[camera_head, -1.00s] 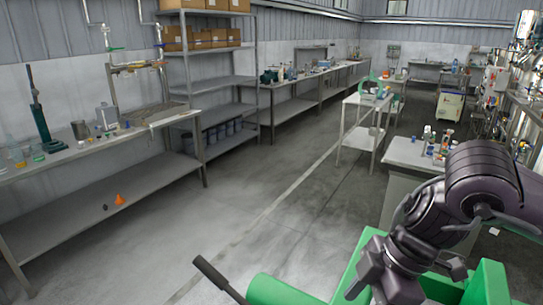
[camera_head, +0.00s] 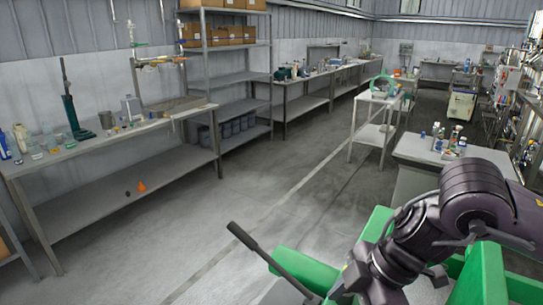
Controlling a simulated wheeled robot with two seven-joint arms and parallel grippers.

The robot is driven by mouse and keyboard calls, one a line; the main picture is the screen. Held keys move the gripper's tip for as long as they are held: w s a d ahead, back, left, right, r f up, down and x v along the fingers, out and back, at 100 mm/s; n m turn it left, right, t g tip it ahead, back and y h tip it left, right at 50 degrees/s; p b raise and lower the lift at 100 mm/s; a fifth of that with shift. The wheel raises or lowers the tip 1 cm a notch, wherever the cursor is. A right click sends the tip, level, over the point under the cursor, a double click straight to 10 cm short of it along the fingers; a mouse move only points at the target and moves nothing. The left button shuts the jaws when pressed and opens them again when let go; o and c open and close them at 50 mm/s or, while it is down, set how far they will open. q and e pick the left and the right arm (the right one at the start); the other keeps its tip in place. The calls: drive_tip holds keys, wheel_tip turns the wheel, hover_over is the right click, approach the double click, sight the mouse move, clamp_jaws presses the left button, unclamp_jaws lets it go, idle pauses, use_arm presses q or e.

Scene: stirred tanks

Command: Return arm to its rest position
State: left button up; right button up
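My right arm (camera_head: 478,195), dark purple-grey, comes in from the right edge and is bent. Its forearm reaches down and left to the bottom of the view, over the green object. Its gripper (camera_head: 350,280) is at the lower end of that arm, partly cut off by the bottom edge. The fingers are too unclear to tell open from shut, and no held thing can be made out. My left arm and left gripper are not in view.
A green object (camera_head: 372,225) with a dark handle (camera_head: 258,250) lies close under the arm. A small bench (camera_head: 408,150) with bottles stands behind the arm. A long bench (camera_head: 92,146) with glassware and a burette stand is at left. The floor (camera_head: 240,205) between is clear.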

drive_tip(key=a+r+t+y, duration=0.2)
drive_tip(key=a+t+y, duration=0.45)
drive_tip(key=a, duration=1.25)
drive_tip(key=w+d+f+m+t+h, duration=0.2)
drive_tip(key=d+f+m+h, duration=0.1)
drive_tip(key=d+m, duration=0.25)
drive_tip(key=w+d+f+m+t+h, duration=0.2)
drive_tip(key=d+f+m+h, duration=0.2)
drive_tip(key=d+m, duration=0.15)
drive_tip(key=s+d+f+m+g+h, duration=0.55)
drive_tip(key=s+d+f+g, duration=0.25)
drive_tip(key=s+d+f, duration=0.7)
wheel_tip(320, 180, down, 31)
drive_tip(key=g+y, duration=0.1)
drive_tip(key=s+d+f, duration=0.2)
drive_tip(key=s+f, duration=0.6)
drive_tip(key=s, duration=0.2)
drive_tip(key=s+d+f+g, duration=0.1)
drive_tip(key=s+d+f, duration=0.1)
drive_tip(key=s+f, duration=0.7)
drive_tip(key=shift+s+f+b, duration=0.15)
drive_tip(key=shift+s+b, duration=0.2)
drive_tip(key=shift+b, duration=0.05)
